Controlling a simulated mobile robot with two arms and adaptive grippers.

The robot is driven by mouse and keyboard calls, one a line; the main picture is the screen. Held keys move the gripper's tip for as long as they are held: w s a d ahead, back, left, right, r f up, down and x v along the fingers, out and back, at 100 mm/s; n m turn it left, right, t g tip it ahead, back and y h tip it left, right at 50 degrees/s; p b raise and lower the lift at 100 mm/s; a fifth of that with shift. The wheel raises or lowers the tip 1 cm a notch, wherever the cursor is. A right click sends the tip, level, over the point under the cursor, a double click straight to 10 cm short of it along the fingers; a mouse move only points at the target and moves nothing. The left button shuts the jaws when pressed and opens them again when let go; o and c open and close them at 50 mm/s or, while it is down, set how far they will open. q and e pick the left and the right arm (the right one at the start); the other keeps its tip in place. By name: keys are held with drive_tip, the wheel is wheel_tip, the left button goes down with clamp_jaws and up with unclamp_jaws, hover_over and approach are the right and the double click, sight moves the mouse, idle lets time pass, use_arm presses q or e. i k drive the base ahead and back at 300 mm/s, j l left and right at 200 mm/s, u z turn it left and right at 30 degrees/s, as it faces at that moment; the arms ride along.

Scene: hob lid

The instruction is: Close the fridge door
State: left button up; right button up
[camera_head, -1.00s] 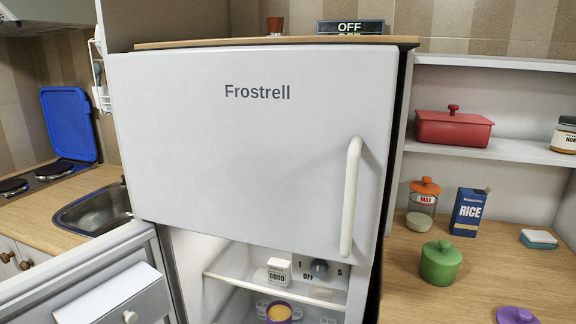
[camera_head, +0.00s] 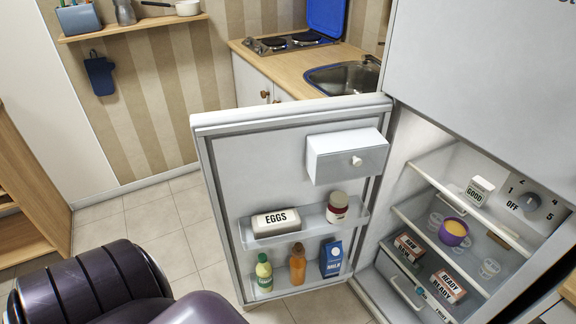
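The fridge door (camera_head: 235,165) stands wide open, swung out to the left of the fridge body. Its inner side faces me, with a small drawer box (camera_head: 345,160) at the top and two shelves of items below. The fridge interior (camera_head: 420,160) is exposed at the right, with shelves and food. The upper freezer door (camera_head: 490,75) is shut. A dark purple-black part of my arm shows at the bottom left, apart from the door in the picture. Neither gripper is in view.
The door shelves hold an eggs box (camera_head: 276,222), a jar (camera_head: 337,207), bottles and a milk carton (camera_head: 331,258). A counter with a hob (camera_head: 290,42) and sink (camera_head: 342,78) stands behind the door. Tiled floor (camera_head: 140,220) is clear to the left.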

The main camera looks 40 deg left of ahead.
sight(253, 160)
drive_tip(key=k+z, duration=0.45)
drive_tip(key=k+l+z, duration=0.3)
drive_tip(key=z, duration=0.15)
drive_tip(key=j+z, duration=0.15)
drive_tip(key=j, duration=0.3)
drive_tip(key=k+j+z, duration=0.2)
drive_tip(key=j, duration=0.25)
drive_tip(key=j+z, duration=0.15)
drive_tip(key=j, duration=0.35)
drive_tip(key=k+j+z, duration=0.2)
drive_tip(key=j, duration=0.2)
drive_tip(key=k+j, duration=0.1)
drive_tip(key=j, duration=0.35)
drive_tip(key=k+j, duration=0.1)
drive_tip(key=j, duration=0.35)
drive_tip(key=k+j, duration=0.1)
drive_tip(key=j, duration=0.4)
drive_tip(key=k+j, duration=0.1)
drive_tip(key=j, duration=0.35)
drive_tip(key=k+j, duration=0.1)
drive_tip(key=j, duration=0.35)
drive_tip(key=k+j, duration=0.1)
drive_tip(key=j, duration=0.35)
